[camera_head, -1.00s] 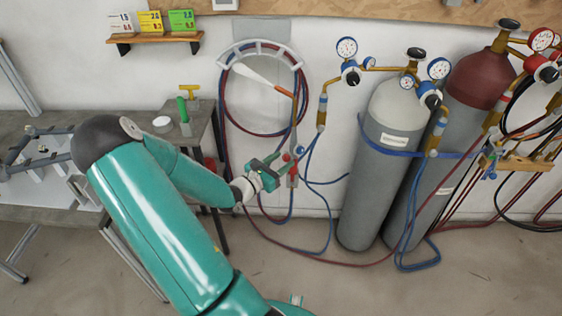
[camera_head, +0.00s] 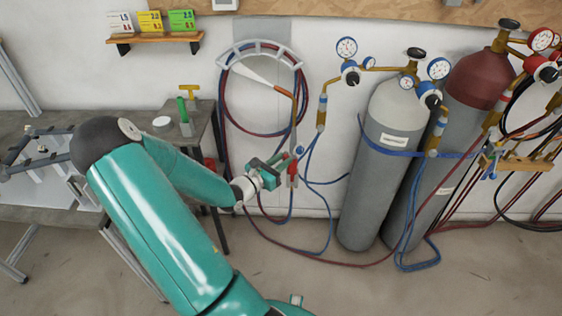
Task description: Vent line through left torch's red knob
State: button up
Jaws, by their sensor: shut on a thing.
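The left torch (camera_head: 292,107) hangs upright at the hose rack on the wall, its orange-brown tube running down to a valve body with knobs. Its blue knob (camera_head: 299,150) shows just right of my gripper. My gripper (camera_head: 284,163) reaches in from the left at the valve body, its fingers shut at the place of the red knob. A red part (camera_head: 293,170) of the torch's lower end shows just below the fingertips.
Red and blue hoses (camera_head: 328,235) hang below the torch and loop along the floor. Two gas cylinders, grey-topped (camera_head: 375,195) and red-topped (camera_head: 483,80), with gauges stand to the right. A bench (camera_head: 205,112) stands left behind my arm.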

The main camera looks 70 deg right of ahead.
jog(key=n, duration=0.3)
jog(key=shift+w+n, duration=0.1)
jog(key=shift+n, duration=0.3)
jog(key=n, duration=0.3)
jog(key=shift+n, duration=0.3)
jog(key=n, duration=0.6)
jog(key=shift+d+g+y, duration=0.1)
jog(key=shift+g+y, duration=0.2)
jog(key=shift+y, duration=0.1)
jog(key=o, duration=1)
jog(key=shift+w, duration=0.1)
jog(key=v, duration=1.3)
jog(key=shift+w+a, duration=0.15)
jog(key=shift+a, duration=0.25)
